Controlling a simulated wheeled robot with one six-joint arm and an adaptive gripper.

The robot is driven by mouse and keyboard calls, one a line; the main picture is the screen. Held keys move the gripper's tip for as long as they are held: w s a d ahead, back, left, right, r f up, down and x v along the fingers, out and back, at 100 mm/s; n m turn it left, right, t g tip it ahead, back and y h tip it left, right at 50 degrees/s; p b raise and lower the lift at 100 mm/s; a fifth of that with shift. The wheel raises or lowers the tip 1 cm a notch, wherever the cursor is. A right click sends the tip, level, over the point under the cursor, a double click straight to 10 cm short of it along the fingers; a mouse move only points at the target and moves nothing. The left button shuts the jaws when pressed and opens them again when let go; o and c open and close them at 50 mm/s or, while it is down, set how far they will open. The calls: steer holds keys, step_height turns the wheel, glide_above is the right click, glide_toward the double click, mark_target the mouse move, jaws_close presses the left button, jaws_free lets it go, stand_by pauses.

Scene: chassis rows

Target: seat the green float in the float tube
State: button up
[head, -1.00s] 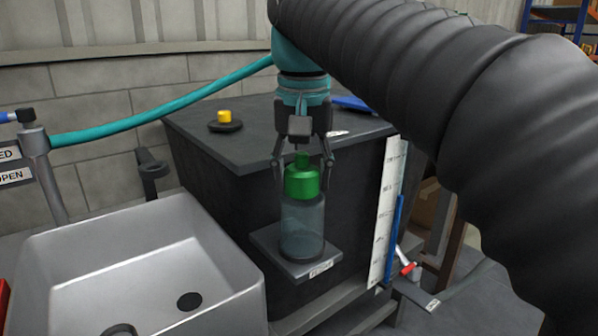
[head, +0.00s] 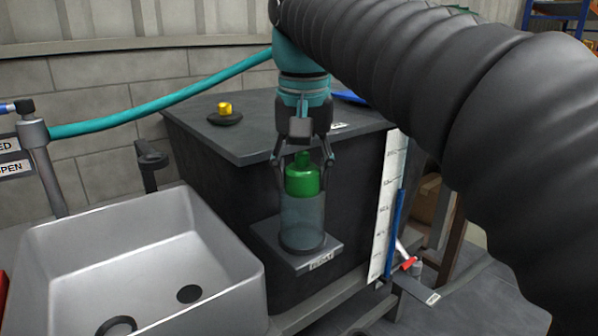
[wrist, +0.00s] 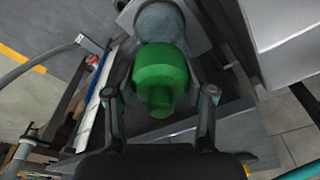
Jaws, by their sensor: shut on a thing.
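The green float (head: 303,180) is a wide cylinder with a narrower knob on top. It is upright at the top of the clear float tube (head: 302,215); how far it sits inside the tube's mouth I cannot tell. The tube stands on a small grey labelled shelf on the dark tank's front. My gripper (head: 303,162) points down, its fingers either side of the float's upper part, shut on it. In the wrist view the float (wrist: 160,75) lies between the fingers (wrist: 160,92), hiding part of the tube (wrist: 162,22).
The dark tank (head: 265,135) has a yellow-knobbed black cap (head: 224,112) on its lid. A grey sink (head: 60,255) is at left. A white scale strip (head: 388,205) and blue tube (head: 393,240) are right of the tank. A teal hose (head: 150,105) runs behind.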

steer(key=shift+f, duration=0.45)
steer(key=o, duration=1.2)
steer(key=shift+r, duration=0.2)
steer(key=shift+s+r, duration=0.15)
steer(key=shift+r, duration=1.05)
steer(key=shift+s+r, duration=0.2)
steer(key=shift+r, duration=1)
steer(key=shift+s+r, duration=0.15)
steer(key=shift+r, duration=1.05)
